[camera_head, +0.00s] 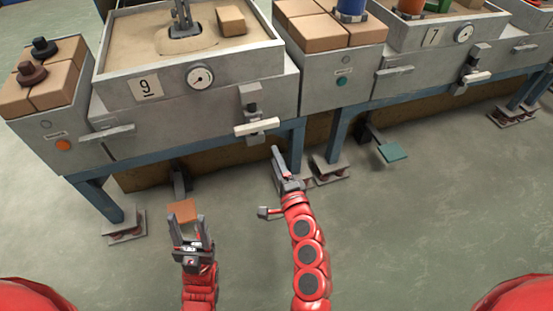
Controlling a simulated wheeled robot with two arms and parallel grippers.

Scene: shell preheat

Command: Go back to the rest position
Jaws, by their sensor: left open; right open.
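My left gripper (187,222) is low in the picture, left of centre, pointing up the view with its two fingers apart and nothing between them that it holds. An orange-brown pedal (184,208) shows just beyond its fingertips. My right gripper (281,168) is near the middle, in front of the blue frame of the bench. It is open and I see nothing held in it. Both red arms come in from the bottom edge.
A grey sand-filled unit marked 9 (146,88) with a gauge (200,77) stands ahead. A similar unit marked 7 (432,38) is at the right. A teal pedal (392,152) sticks out over the floor. The floor (440,220) at lower right is clear.

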